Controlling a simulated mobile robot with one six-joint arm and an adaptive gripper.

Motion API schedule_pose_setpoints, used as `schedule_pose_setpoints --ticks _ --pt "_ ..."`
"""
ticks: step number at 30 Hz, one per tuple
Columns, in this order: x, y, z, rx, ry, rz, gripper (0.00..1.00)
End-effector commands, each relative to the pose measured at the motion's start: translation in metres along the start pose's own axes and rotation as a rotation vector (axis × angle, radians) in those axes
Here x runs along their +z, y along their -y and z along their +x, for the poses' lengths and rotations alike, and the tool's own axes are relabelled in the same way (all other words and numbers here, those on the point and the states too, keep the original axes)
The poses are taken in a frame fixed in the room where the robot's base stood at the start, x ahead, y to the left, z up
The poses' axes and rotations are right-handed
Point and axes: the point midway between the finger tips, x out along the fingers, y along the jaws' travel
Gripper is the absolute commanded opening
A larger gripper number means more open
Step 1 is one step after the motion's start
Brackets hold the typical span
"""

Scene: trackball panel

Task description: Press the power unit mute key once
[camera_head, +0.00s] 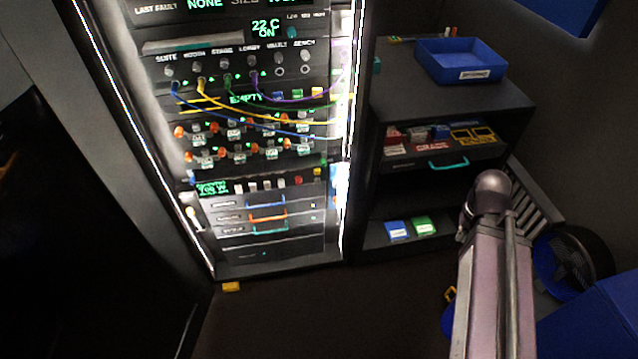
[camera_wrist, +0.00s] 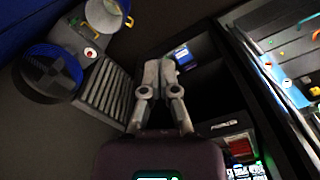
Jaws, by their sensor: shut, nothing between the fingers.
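The lit equipment rack (camera_head: 335,215) stands left of centre in the head view. Low on it a unit with a green display (camera_head: 213,187) carries a row of small keys (camera_head: 267,185), some pale and some red or orange. The lettering is too small to tell which is the mute key, or to confirm this is the power unit. In the wrist view my gripper (camera_wrist: 160,66) is shut and empty, pointing toward the floor and the side cabinet. It is apart from the rack, part of which shows at the right edge. The head view does not clearly show my fingers.
A dark cabinet (camera_head: 400,90) right of the rack bears a blue tray (camera_head: 458,62). Blue and green boxes (camera_head: 410,228) sit on its low shelf. A blue-rimmed fan (camera_head: 572,262) stands at right. Cables (camera_head: 270,112) hang across the upper rack. Floor before the rack is mostly clear.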

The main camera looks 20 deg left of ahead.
Motion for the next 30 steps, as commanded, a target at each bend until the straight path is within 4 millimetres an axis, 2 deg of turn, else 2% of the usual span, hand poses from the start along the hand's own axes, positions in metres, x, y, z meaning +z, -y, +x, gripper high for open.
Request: schedule_pose_setpoints --ticks 7,9,20,30 --pt "-0.009 0.007 0.018 0.046 -0.019 -0.055 0.00" --pt "-0.015 0.020 0.028 0.075 -0.030 -0.085 0.00" --pt "-0.057 0.061 0.088 0.307 -0.129 -0.371 0.00" --pt "-0.096 0.120 0.134 0.556 -0.235 -0.679 0.00"
